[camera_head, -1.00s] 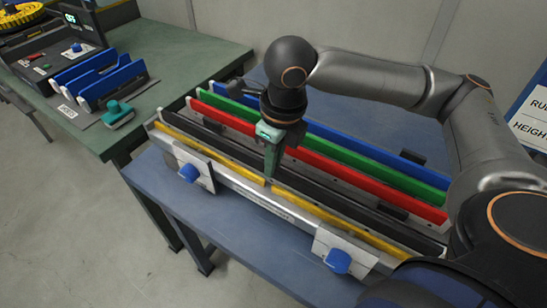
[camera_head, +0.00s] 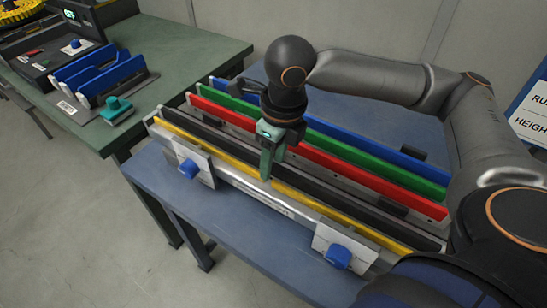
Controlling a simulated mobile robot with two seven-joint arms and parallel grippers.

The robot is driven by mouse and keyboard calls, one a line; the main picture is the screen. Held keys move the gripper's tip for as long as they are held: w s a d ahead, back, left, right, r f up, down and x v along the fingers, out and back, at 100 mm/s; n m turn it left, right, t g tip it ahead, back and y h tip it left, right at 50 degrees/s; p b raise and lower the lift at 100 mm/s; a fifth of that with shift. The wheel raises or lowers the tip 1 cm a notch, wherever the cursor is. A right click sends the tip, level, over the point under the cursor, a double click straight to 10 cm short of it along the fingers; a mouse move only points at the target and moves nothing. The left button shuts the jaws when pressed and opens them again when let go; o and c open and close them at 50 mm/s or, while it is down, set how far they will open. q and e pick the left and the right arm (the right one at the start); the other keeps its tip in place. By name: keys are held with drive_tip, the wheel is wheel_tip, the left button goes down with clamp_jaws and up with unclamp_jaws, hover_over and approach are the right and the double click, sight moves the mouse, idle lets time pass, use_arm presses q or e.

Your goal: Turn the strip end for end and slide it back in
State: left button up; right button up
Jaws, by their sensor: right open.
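A chassis (camera_head: 262,192) on the blue bench holds long strips side by side: yellow (camera_head: 330,210), black (camera_head: 345,200), red (camera_head: 350,172), green (camera_head: 370,163) and blue (camera_head: 375,152). I cannot tell which strip the task means. My right gripper (camera_head: 266,168) points down over the front of the chassis, its green fingers at the yellow and black strips, near mid-length. It is open. The finger tips overlap the yellow strip in view; I cannot tell whether they touch or straddle it. My left gripper is not in view.
Two clamp plates with blue knobs (camera_head: 187,168) (camera_head: 338,256) sit on the chassis front. A green table (camera_head: 180,55) at the left carries a holder with blue plates (camera_head: 105,80) and a teal block (camera_head: 117,110). The bench front (camera_head: 240,230) is clear.

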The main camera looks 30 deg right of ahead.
drive_tip(key=shift+r, duration=0.35)
use_arm(q)
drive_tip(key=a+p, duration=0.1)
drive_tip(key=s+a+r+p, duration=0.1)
drive_tip(key=p, duration=0.1)
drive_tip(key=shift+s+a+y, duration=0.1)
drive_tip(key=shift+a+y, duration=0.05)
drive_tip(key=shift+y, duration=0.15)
use_arm(e)
wheel_tip(320, 180, up, 12)
drive_tip(key=s, duration=0.1)
drive_tip(key=shift+s+d, duration=0.25)
drive_tip(key=shift+d, duration=0.05)
drive_tip(key=shift+f, duration=0.15)
